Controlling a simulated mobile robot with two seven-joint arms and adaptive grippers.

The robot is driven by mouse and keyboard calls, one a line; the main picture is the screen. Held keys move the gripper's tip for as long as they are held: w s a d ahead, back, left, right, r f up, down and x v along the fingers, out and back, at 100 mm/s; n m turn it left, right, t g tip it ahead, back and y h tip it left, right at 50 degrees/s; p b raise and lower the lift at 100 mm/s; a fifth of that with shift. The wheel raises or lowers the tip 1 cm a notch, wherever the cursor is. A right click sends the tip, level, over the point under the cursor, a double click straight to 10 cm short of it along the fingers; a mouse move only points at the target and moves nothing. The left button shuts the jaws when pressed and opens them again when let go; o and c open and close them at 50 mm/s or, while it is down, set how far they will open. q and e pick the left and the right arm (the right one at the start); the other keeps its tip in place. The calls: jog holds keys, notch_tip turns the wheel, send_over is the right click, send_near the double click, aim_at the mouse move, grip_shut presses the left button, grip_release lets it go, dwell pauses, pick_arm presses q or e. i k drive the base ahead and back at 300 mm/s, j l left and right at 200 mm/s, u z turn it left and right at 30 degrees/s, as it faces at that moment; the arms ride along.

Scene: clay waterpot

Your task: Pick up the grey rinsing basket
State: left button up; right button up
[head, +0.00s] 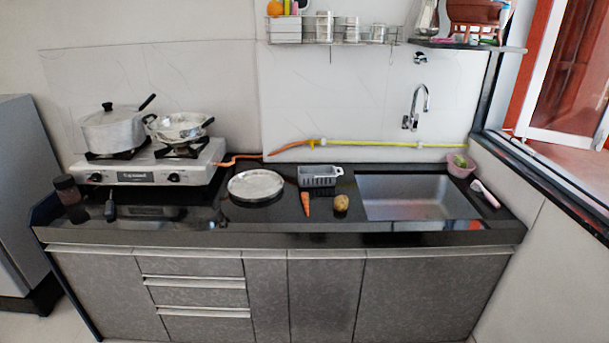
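The grey rinsing basket (318,181) is a small rectangular slotted basket with a handle at its right end. It stands upright on the black countertop, left of the sink and right of the round metal plate. It looks empty, though its inside is only partly visible. Neither of my grippers shows in the head view.
A metal plate (256,186), a carrot (306,203) and a potato (341,203) lie near the basket. The sink (418,197) is to the right. A gas stove (150,165) with two pots stands left. A wall rack (335,31) hangs above.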

aim_at(317, 176)
jog(key=i+j, duration=0.2)
jog(key=j, duration=0.15)
jog(key=i+j, duration=0.2)
jog(key=j, duration=0.15)
jog(key=i+j, duration=0.2)
jog(key=i+j+z, duration=0.25)
jog(key=j+z, duration=0.45)
jog(key=j, duration=0.2)
